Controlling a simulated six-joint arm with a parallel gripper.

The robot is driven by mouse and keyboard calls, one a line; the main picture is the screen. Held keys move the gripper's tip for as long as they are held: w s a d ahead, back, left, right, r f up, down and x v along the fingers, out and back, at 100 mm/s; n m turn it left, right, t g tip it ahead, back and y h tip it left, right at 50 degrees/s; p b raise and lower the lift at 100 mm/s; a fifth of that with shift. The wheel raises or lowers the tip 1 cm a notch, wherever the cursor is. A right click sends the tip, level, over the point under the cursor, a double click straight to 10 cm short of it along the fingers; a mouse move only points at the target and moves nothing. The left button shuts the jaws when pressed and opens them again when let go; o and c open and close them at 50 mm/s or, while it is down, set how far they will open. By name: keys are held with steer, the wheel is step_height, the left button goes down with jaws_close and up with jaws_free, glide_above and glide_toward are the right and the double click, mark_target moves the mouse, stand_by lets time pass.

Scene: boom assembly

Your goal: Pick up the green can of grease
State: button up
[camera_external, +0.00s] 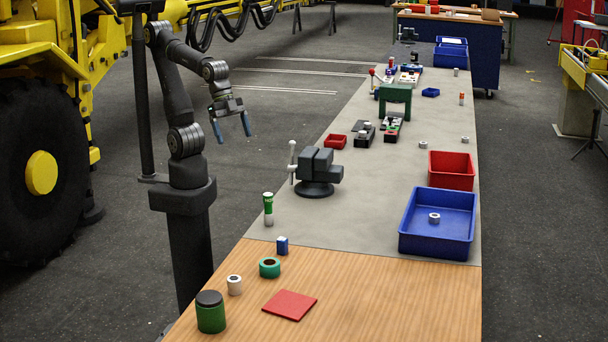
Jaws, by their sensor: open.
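A green can with a dark lid (211,318) stands upright on the wooden near end of the bench, at its left corner. A slim green and white container (268,209) stands upright on the grey part, near the left edge. Which of the two holds grease I cannot read; the dark-lidded one looks most like a can. My gripper (233,136) is open and empty, with blue fingers pointing down. It hangs in the air left of the bench, well above and away from both.
A white roll (234,285), green ring (269,267), blue box (282,245) and red square (289,305) lie near the can. A dark vise (316,172) stands farther back. A blue bin (437,246) and red bin (451,170) are at right. The wood's right side is clear.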

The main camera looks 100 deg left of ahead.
steer(key=w+d+r+m, duration=0.2)
steer(key=w+d+r, duration=0.3)
steer(key=w+d, duration=0.5)
steer(key=m+g+h, duration=0.1)
steer(key=m+g, duration=0.2)
steer(key=m, duration=0.2)
glide_above(209, 295)
steer(key=s+a, duration=0.2)
steer(key=a, duration=0.4)
step_height(209, 295, down, 12)
steer(key=x, duration=1.7)
steer(key=shift+d+r, duration=0.2)
steer(key=shift+d, duration=0.15)
steer(key=shift+w, duration=0.1)
steer(key=c, duration=1.3)
